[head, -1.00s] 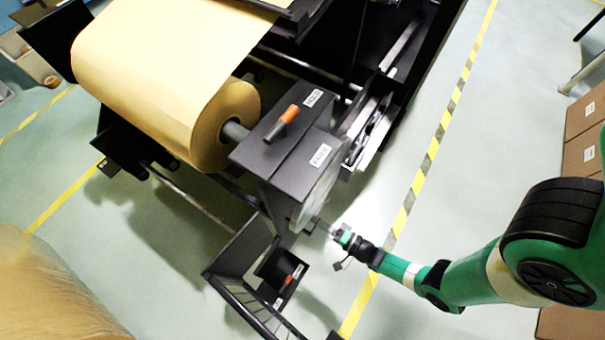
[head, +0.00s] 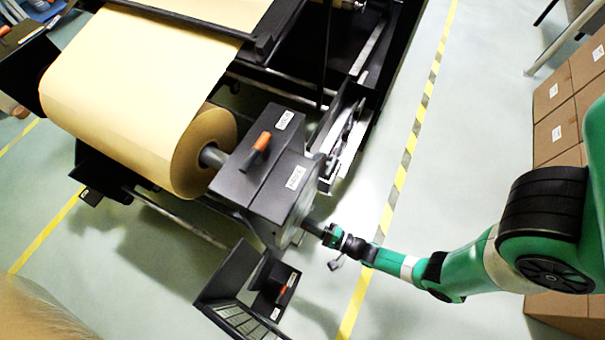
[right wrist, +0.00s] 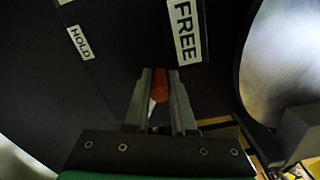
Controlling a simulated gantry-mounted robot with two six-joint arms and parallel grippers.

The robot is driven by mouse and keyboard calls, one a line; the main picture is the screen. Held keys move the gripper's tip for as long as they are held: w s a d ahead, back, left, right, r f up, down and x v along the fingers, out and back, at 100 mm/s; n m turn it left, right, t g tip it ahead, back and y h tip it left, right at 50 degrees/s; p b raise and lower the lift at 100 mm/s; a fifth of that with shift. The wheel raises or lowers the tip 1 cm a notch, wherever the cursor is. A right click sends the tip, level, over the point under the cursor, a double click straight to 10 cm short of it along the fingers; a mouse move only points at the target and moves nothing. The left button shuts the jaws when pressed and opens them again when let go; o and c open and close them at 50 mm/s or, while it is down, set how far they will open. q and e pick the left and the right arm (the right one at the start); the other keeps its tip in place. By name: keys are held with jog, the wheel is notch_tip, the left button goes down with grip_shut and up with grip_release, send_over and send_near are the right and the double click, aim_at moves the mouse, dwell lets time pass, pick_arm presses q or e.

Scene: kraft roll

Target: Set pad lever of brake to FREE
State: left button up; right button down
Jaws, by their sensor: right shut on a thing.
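The brake is a dark box (head: 245,185) beside the kraft roll. My right gripper (head: 308,226) is at its lower right side in the head view. In the right wrist view, my right gripper (right wrist: 158,88) is shut on the red grip of the pad lever (right wrist: 160,84). The grip is beside the lower end of the FREE label (right wrist: 185,30). The HOLD label (right wrist: 80,42) is farther left, away from the grip. The fingers hide most of the lever. My left gripper is not in view.
Another orange-handled lever (head: 262,141) is on the box top. The kraft roll (head: 205,150) is left of the box. Cartons (head: 560,130) stand at right; the floor between is clear.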

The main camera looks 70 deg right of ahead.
jog(key=shift+r, duration=0.1)
jog(key=c, duration=0.8)
grip_release()
jog(key=shift+o, duration=0.2)
